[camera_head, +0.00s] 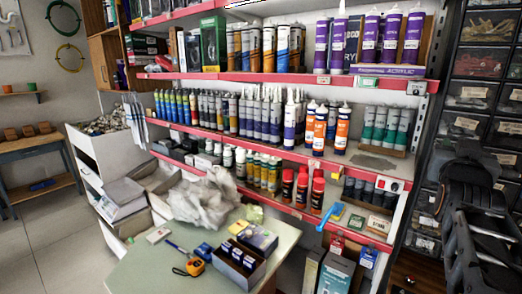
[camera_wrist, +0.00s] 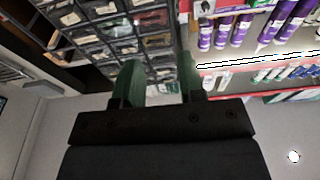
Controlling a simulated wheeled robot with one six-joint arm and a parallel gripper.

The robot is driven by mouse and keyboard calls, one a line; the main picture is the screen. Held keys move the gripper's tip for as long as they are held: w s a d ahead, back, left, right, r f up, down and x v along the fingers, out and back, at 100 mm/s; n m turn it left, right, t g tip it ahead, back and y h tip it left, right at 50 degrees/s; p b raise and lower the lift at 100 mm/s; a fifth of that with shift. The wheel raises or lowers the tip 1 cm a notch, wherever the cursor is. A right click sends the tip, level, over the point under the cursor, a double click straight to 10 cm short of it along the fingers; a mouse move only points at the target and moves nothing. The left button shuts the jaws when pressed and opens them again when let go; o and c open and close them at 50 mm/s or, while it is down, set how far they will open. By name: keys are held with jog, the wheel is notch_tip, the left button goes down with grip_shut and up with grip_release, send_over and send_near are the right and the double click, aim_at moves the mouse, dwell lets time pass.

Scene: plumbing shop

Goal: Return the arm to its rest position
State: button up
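My gripper (camera_wrist: 158,85) shows in the wrist view with two green fingers standing well apart. It is open, and nothing is between the fingers. The wrist view looks past it at a drawer cabinet and shelves that appear at a steep tilt. In the head view a black part of my arm stands at the right edge, in front of the drawer cabinet (camera_head: 477,95). The fingertips cannot be made out in the head view.
Red-edged shelves (camera_head: 230,134) with many tubes and bottles fill the middle. A pale table (camera_head: 150,270) in front holds a crumpled plastic bag (camera_head: 205,198), an orange tape measure (camera_head: 194,266) and small boxes. Open floor (camera_head: 60,240) lies at the left.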

jog(key=a+f+n+g+y, duration=0.1)
jog(key=a+f+g+y, duration=0.25)
jog(key=f, duration=0.65)
jog(key=a+f+n+g+y, duration=0.1)
jog(key=a+f+g+y, duration=0.3)
jog(key=f, duration=0.6)
jog(key=s+a+f+n+g+y+p, duration=0.1)
jog(key=a+f, duration=0.4)
jog(key=a, duration=0.5)
jog(key=s+a+f+n+g+y+p, duration=0.1)
jog(key=s+a+f+n+g+y, duration=0.2)
jog(key=a, duration=0.7)
jog(key=s+f+n+y, duration=0.1)
jog(key=s+n, duration=0.1)
jog(key=s, duration=0.1)
jog(key=shift+s+f+y+p, duration=0.3)
jog(key=shift+f+y+p, duration=0.05)
jog(key=shift+f+p, duration=0.05)
